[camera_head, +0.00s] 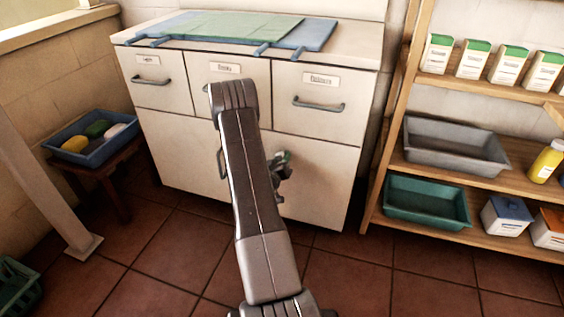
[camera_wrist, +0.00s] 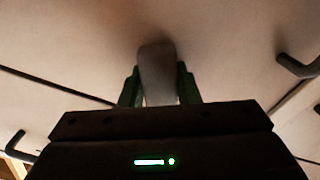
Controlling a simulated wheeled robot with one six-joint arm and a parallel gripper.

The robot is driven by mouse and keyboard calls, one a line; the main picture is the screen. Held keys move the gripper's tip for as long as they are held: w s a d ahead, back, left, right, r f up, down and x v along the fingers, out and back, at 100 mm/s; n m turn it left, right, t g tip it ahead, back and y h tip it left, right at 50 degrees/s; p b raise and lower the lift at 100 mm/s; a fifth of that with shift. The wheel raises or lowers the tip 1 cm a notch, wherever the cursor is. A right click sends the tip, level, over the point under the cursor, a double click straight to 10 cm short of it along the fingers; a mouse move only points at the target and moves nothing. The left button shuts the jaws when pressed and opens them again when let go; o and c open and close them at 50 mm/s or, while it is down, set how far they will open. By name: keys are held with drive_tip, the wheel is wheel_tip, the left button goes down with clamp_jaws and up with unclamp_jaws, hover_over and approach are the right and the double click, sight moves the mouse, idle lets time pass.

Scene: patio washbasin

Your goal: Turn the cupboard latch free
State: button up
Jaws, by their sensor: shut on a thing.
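The cupboard latch (camera_wrist: 157,62) is a grey, rounded bar against the pale cupboard front in the wrist view. My gripper (camera_wrist: 158,82) has its green fingers on either side of the latch, shut on it. In the head view my gripper (camera_head: 281,165) is low at the white cupboard (camera_head: 318,175), partly behind my arm. The latch is hidden there. The cupboard doors look closed, though my arm covers the middle.
Drawers with handles (camera_head: 318,105) run above the doors. A green cloth (camera_head: 235,27) lies on top. A wooden shelf (camera_head: 480,165) with tubs and cartons stands at right. A stool (camera_head: 100,170) with a blue tray (camera_head: 62,148) is at left. Tiled floor in front is clear.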

drive_tip(key=n, duration=0.6)
drive_tip(key=shift+a+f+n+b, duration=0.1)
drive_tip(key=shift+a+n+b, duration=0.05)
drive_tip(key=shift+n+b, duration=0.2)
drive_tip(key=n, duration=0.5)
drive_tip(key=shift+f, duration=0.1)
drive_tip(key=shift+n, duration=0.35)
drive_tip(key=o, duration=1)
drive_tip(key=p+v, duration=0.3)
drive_tip(key=v, duration=1)
drive_tip(key=shift+s+a, duration=0.15)
drive_tip(key=shift+s, duration=0.15)
